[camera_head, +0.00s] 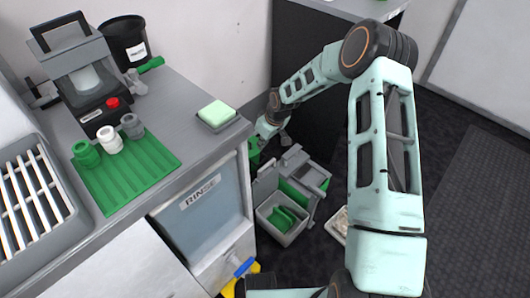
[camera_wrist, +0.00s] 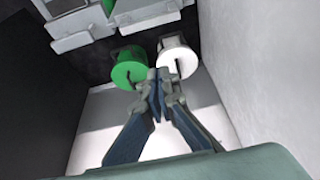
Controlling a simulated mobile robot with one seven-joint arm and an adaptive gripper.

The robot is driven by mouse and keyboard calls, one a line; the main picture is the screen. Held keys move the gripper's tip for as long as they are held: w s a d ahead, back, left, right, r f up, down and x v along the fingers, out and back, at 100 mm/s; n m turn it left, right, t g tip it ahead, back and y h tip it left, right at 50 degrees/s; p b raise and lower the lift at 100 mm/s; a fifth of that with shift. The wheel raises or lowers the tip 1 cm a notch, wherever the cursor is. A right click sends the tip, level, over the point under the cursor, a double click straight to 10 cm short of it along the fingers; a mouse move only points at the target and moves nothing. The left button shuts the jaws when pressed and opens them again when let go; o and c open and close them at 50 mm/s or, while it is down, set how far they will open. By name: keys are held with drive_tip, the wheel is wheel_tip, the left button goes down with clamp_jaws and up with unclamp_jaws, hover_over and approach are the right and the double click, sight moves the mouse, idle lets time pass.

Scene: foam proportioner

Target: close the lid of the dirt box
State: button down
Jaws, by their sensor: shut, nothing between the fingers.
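My gripper (camera_wrist: 159,82) is shut and empty in the wrist view, its two fingertips together. Just beyond the fingertips are a green round piece (camera_wrist: 129,68) and a white round piece (camera_wrist: 178,58); I cannot tell whether I touch them. In the head view a grey and green unit stands on the dark floor, with an open-topped grey box (camera_head: 263,212) at its front and green pieces inside. I cannot tell for sure which part is the dirt box or its lid. The end of my arm is beyond this unit, beside the counter, and my fingers are too small to make out there.
A grey counter (camera_head: 190,131) stands on the left, with a green mat (camera_head: 135,178), small bottles and a sponge (camera_head: 217,112) on it. A dark cabinet stands behind. Floor at the right is mostly open.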

drive_tip(key=b+x, duration=0.3)
drive_tip(key=x, duration=0.6)
drive_tip(key=shift+s+d, duration=1.35)
drive_tip(key=shift+s, duration=0.1)
drive_tip(key=shift+s+d, duration=0.1)
drive_tip(key=shift+d, duration=0.05)
